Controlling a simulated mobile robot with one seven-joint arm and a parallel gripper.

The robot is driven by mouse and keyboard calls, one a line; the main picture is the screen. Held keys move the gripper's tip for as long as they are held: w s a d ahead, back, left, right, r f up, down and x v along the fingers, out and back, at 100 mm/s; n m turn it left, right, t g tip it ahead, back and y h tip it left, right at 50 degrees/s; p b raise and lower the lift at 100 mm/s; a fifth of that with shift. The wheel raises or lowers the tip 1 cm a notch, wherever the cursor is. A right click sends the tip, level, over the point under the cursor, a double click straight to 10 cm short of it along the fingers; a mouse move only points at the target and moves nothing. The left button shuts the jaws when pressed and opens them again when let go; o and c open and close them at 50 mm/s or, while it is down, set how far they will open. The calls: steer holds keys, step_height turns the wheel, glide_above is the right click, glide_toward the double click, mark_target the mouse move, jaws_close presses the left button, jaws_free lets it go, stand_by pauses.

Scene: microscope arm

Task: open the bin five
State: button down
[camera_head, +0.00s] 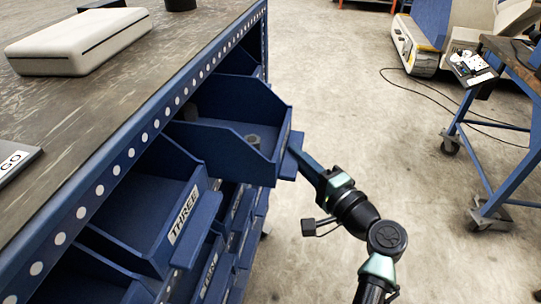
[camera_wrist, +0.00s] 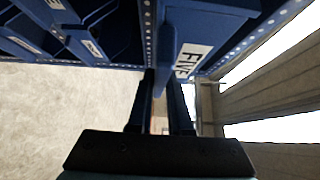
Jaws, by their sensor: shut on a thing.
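Bin five (camera_head: 226,146) is a blue open-topped bin in the upper row of the blue cabinet. It sticks out from the cabinet front, past bin three beside it. Its white FIVE label shows in the wrist view (camera_wrist: 187,60). My gripper (camera_head: 301,158) is at the bin's front and is shut on its blue handle (camera_head: 291,157). In the wrist view the handle (camera_wrist: 164,62) lies between the two dark fingers (camera_wrist: 161,98). The label is hidden in the head view.
Bin three (camera_head: 150,209) is nearer, with more bins below. The worktop (camera_head: 95,95) holds a white box (camera_head: 78,42). Open concrete floor (camera_head: 330,110) lies to the right; a blue-legged table (camera_head: 512,165) stands at the far right.

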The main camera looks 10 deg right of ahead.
steer(key=shift+s+d, duration=0.25)
steer(key=shift+d, duration=0.45)
steer(key=shift+s+d, duration=0.2)
steer(key=shift+d, duration=0.5)
steer(key=shift+s+d, duration=0.25)
steer(key=shift+d, duration=0.45)
steer(key=c, duration=0.8)
jaws_free()
steer(key=shift+c, duration=0.2)
steer(key=p+v, duration=0.1)
steer(key=v, duration=1.2)
